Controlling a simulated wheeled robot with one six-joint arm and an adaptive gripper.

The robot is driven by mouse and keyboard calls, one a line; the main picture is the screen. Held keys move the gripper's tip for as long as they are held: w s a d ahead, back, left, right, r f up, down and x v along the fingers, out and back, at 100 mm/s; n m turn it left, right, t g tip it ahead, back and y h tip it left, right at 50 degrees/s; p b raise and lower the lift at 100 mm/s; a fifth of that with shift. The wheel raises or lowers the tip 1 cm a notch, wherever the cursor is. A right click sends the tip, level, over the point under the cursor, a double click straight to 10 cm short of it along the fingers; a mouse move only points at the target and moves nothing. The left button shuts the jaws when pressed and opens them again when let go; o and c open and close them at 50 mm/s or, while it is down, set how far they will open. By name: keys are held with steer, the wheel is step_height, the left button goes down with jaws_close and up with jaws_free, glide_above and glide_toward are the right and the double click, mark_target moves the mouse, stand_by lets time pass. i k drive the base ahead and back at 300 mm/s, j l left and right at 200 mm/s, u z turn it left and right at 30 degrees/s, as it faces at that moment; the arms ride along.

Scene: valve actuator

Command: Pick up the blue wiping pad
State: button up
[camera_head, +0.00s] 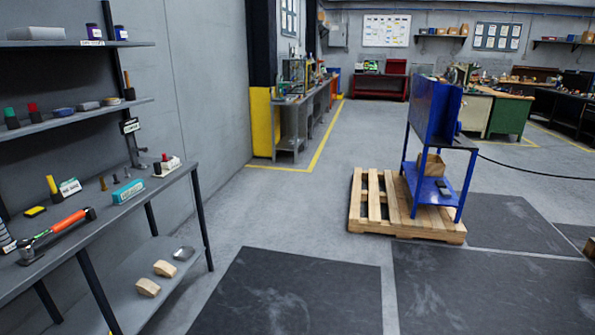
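A small flat blue piece (62,111) lies on the middle shelf of the rack at the far left, and it may be the blue wiping pad; it is too small to tell for sure. A grey piece (88,105) and a tan-and-blue piece (111,101) lie to its right on the same shelf. A teal block with a label (128,191) sits on the wider shelf below. My gripper is not in view.
Red and green capped items (33,111) stand left of the blue piece. An orange-handled tool (67,222) lies on the lower shelf (110,215). A blue stand (432,130) is on a wooden pallet (400,212). Grey floor (285,215) between rack and pallet is clear.

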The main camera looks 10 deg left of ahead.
mark_target(64, 112)
steer(key=i+u, duration=0.15)
steer(key=i, duration=0.3)
steer(key=i+l+u, duration=0.1)
steer(key=i, duration=0.35)
steer(key=i+l+u, duration=0.15)
steer(key=i, duration=0.25)
steer(key=i+l+u, duration=0.15)
steer(key=i, duration=0.3)
steer(key=i+l+u, duration=1.15)
steer(key=l, duration=0.25)
